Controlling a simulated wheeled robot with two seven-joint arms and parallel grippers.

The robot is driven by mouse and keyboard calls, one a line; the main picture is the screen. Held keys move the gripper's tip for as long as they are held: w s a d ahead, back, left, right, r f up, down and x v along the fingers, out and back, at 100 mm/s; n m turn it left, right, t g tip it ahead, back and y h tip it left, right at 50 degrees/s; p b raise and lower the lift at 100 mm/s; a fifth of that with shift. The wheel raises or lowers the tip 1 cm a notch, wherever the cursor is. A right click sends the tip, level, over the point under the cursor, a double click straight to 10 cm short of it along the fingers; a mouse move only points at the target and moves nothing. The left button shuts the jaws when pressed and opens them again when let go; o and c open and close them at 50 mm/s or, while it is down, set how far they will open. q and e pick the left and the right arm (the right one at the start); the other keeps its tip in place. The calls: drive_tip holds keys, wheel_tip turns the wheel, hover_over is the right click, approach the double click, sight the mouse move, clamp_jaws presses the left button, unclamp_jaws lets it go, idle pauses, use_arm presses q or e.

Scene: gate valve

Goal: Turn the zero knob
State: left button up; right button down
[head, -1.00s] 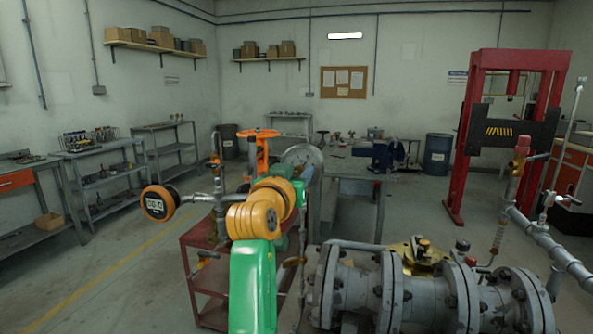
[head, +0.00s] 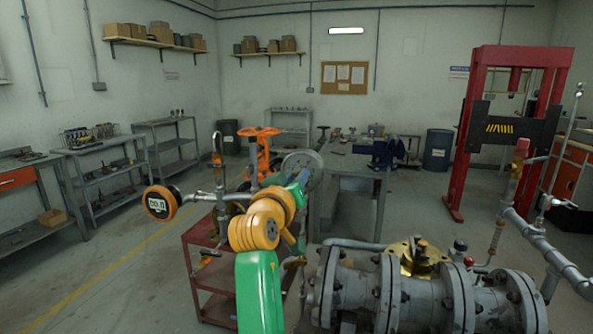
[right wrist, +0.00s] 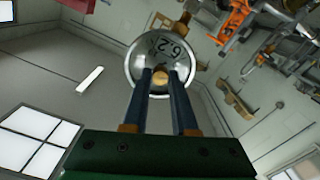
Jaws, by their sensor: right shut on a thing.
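A round grey dial (right wrist: 160,62) with dark figures fills the upper middle of the right wrist view. A small brass-coloured knob (right wrist: 160,80) sits at its lower middle; I cannot read any label naming it. My right gripper (right wrist: 160,76) has its two blue fingers shut on this knob from either side, touching it. In the head view my green and orange right arm reaches forward, and its wrist largely hides the right gripper (head: 299,181) beside the grey disc (head: 300,163). The knob is hidden there. My left gripper is not in view.
An orange-rimmed digital gauge (head: 162,202) stands left of my arm, near an orange handwheel (head: 258,132). A red cart (head: 205,263) is below. Large flanged grey pipework (head: 400,285) fills the lower right. Open floor lies at the left.

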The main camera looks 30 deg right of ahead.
drive_tip(key=shift+r+n+p, duration=0.1)
drive_tip(key=shift+n+p, duration=2.65)
drive_tip(key=shift+n, duration=0.85)
drive_tip(key=c, duration=0.9)
unclamp_jaws()
drive_tip(key=shift+o, duration=0.9)
drive_tip(key=shift+w+d, duration=0.1)
drive_tip(key=shift+f, duration=0.2)
